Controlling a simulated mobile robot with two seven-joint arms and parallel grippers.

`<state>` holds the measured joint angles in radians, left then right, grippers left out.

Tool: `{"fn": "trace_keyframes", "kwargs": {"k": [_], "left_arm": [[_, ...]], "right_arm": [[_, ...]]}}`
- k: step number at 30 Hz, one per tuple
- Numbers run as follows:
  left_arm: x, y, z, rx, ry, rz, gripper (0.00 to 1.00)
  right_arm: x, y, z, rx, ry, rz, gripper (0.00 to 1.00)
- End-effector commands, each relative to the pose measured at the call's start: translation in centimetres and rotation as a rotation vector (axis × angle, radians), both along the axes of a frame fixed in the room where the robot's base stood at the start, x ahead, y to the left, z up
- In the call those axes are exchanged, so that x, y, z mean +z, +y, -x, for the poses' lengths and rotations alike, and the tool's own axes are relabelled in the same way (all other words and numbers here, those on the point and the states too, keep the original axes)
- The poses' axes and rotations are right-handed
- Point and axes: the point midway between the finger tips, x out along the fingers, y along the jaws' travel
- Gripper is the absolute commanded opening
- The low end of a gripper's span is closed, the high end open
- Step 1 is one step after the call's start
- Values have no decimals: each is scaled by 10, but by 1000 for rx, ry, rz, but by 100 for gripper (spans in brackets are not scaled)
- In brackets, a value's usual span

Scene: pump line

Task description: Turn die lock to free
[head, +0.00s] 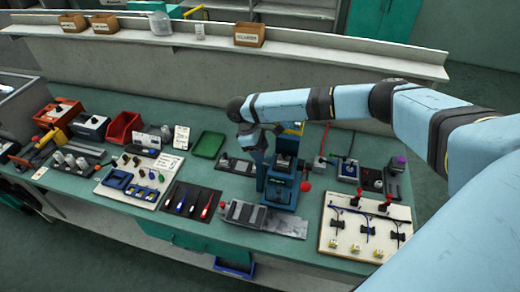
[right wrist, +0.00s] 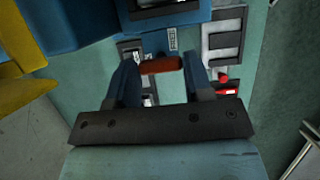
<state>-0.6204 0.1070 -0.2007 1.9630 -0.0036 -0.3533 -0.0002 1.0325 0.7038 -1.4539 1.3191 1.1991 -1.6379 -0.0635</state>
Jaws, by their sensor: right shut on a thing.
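A blue press (head: 283,182) stands in the middle of the green bench; it also shows in the right wrist view (right wrist: 75,22). My right arm reaches over from the right, and its gripper (head: 257,158) points down at the press's left side. In the right wrist view, my right gripper (right wrist: 162,66) has its two fingers at the ends of a short red-brown handle (right wrist: 161,65) and is shut on it. This handle looks like the die lock's. It lies nearly level across the picture. Its lock markings are too small to read. My left gripper is not in view.
A grey plate fixture (head: 262,216) lies in front of the press, and a cream wiring board (head: 366,230) to its right. A tool mat (head: 190,202) and a green tray (head: 208,145) are to the left. A red ball knob (head: 305,186) sticks out at the press's right.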

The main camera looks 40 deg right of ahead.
Motion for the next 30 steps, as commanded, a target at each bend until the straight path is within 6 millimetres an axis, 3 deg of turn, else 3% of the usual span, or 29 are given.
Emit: {"fn": "trace_keyframes", "kwargs": {"k": [30], "left_arm": [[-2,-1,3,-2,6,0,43]], "right_arm": [[1,2,3,598,-2,-1,23]]}}
